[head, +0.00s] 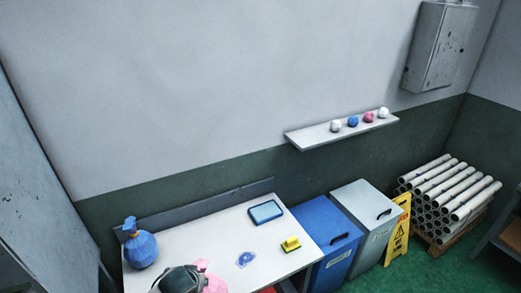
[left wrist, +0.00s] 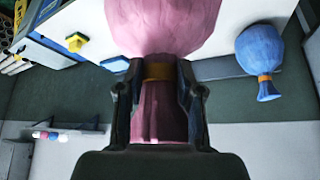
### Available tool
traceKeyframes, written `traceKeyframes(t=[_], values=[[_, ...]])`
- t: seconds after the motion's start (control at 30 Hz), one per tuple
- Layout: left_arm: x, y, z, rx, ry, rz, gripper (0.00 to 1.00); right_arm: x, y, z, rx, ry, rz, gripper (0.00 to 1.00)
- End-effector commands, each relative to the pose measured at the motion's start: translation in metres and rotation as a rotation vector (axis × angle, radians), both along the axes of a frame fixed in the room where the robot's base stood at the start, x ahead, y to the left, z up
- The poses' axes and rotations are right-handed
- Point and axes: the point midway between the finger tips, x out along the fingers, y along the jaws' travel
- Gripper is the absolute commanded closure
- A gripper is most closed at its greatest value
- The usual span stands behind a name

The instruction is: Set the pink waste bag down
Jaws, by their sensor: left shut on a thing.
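The pink waste bag (left wrist: 180,28) hangs in my left gripper (left wrist: 157,80), whose two fingers are shut around its neck at an orange tie. In the head view my left gripper (head: 182,279) is at the bottom edge, over the front of the white table (head: 205,237), and hides most of the pink bag (head: 216,284). The bag's underside is out of view, so I cannot tell whether it touches the table. My right gripper is not in view.
A blue tied bag (head: 141,248) stands at the table's left end. A blue tablet-like tray (head: 265,212), a small blue item (head: 245,259) and a yellow block (head: 291,244) lie to the right. Blue (head: 327,235) and grey (head: 367,215) bins stand beyond the table. The table's middle is clear.

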Motion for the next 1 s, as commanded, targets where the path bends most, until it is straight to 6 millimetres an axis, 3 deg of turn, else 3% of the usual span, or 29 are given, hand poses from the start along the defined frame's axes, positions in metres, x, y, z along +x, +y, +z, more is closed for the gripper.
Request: traceKeyframes(t=[0.37, 0.8, 1.0], values=[[0.0, 0.001, -0.031, 0.002, 0.003, 0.0, 1.0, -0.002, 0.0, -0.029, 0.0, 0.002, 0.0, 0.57], [0.0, 0.001, -0.09, 0.002, 0.006, 0.0, 1.0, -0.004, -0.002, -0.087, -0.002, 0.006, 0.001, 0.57], [-0.001, 0.001, -0.097, 0.001, 0.008, -0.001, 1.0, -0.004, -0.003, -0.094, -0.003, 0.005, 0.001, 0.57]])
